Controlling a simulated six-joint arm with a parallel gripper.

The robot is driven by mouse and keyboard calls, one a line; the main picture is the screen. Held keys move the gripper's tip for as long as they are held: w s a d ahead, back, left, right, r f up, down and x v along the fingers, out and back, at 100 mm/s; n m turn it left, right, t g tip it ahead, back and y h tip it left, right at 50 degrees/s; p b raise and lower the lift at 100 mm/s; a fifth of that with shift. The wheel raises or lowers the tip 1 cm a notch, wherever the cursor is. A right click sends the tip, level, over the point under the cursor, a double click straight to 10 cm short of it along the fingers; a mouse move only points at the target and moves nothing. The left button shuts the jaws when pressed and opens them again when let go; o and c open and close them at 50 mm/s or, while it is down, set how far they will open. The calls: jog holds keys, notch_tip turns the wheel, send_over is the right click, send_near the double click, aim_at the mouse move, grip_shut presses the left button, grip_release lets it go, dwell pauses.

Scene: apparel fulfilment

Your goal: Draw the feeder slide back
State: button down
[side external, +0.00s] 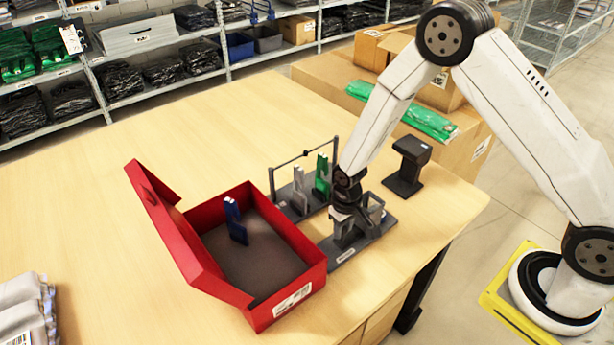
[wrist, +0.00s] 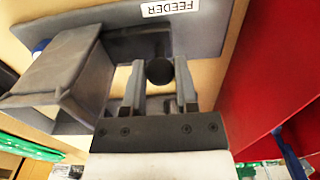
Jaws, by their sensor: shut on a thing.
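The grey feeder (side external: 374,228) stands near the table's right edge, beside the red box. In the wrist view its base plate (wrist: 205,38) carries a label reading FEEDER, and its grey hopper-like body (wrist: 55,75) is at the left. My gripper (side external: 347,216) points down at the feeder. In the wrist view the gripper (wrist: 160,78) has its two fingers on either side of a dark round knob (wrist: 159,70) and is shut on it. The knob appears to belong to the feeder slide. The slide itself is mostly hidden behind the knob and fingers.
An open red box (side external: 290,270) with a blue clip-like piece (side external: 235,221) inside stands left of the feeder. A rack (side external: 272,182) with grey and green pieces stands behind. A black stand (side external: 407,166) is to the right. The table's left side is mostly clear.

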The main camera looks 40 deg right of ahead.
jog(key=shift+a, duration=2.25)
jog(key=shift+c, duration=2)
grip_release()
notch_tip(320, 180, up, 7)
